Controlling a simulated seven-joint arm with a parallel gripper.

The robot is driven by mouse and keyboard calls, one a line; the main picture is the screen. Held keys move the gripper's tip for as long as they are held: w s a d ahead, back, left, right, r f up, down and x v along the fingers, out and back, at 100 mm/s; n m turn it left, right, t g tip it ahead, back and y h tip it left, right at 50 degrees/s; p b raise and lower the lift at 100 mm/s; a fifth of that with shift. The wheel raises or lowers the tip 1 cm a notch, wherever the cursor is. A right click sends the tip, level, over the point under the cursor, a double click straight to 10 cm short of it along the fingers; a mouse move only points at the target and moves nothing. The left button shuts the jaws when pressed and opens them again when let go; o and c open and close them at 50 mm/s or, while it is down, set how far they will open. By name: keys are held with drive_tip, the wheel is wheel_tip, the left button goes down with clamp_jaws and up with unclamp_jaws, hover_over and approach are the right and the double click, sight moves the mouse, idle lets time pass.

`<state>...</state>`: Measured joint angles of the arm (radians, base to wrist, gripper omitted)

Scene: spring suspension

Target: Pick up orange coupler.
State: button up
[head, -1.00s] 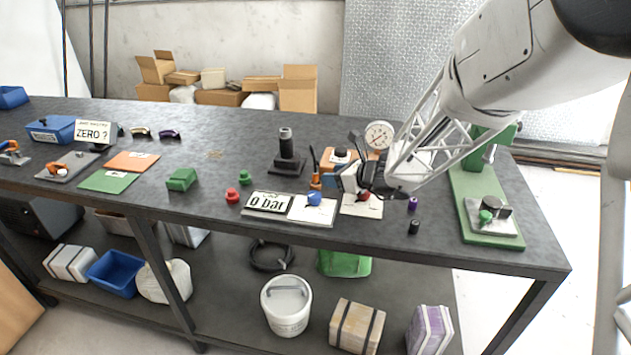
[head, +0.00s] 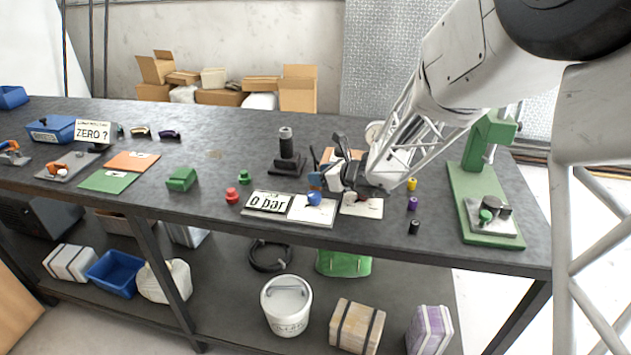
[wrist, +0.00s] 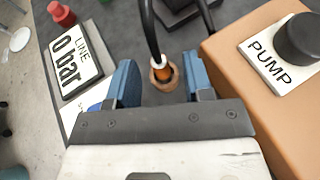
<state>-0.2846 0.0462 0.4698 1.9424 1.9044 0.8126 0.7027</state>
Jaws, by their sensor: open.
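The orange coupler (wrist: 164,74) shows in the wrist view at the top centre, with a black hose curving up from it and a brown ring around its base. My gripper (wrist: 160,82) is open, with one blue finger pad on each side of the coupler in that view. Whether a pad touches it I cannot tell. In the head view my gripper (head: 320,180) is low over the middle of the bench, and its fingers and wrist mostly hide the coupler.
An orange-brown pump box (wrist: 245,85) stands close to the right finger. A "0 bar" sign (head: 268,203) and a blue knob (head: 314,198) on a white plate are in front. A black post (head: 287,150) stands behind. Small yellow (head: 411,184), purple (head: 412,203) and black (head: 414,227) pieces are at right.

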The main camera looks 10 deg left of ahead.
drive_tip(key=shift+x, duration=1.1)
clamp_jaws()
